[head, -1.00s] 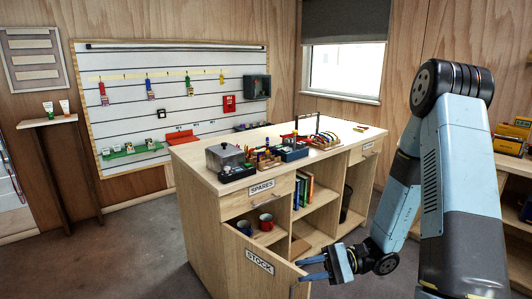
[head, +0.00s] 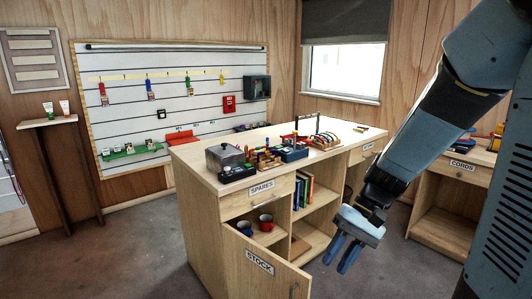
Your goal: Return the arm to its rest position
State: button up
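My arm (head: 420,130) comes in from the right side of the head view and reaches down toward the middle. My gripper (head: 340,256) hangs at its end with its two blue fingers pointing down and left. The fingers stand apart with a gap between them, and nothing shows in the gap. My gripper appears in front of the wooden cabinet's right part, to the right of the open STOCK door (head: 262,266), apart from it in the picture.
A CORDS bench (head: 450,178) stands at right. The floor at left is clear.

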jog(key=s+d+r+t+h, duration=0.2)
jog(key=d+r+t+h, duration=0.1)
jog(key=r, duration=0.4)
jog(key=s+d+r+n+t+h, duration=0.1)
jog(key=s+d+r+t+h, duration=0.1)
jog(key=d+r+t, duration=0.3)
notch_tip(320, 180, up, 3)
jog(key=shift+r+t+h, duration=0.2)
jog(key=shift+t+h, duration=0.6)
dwell(0.3)
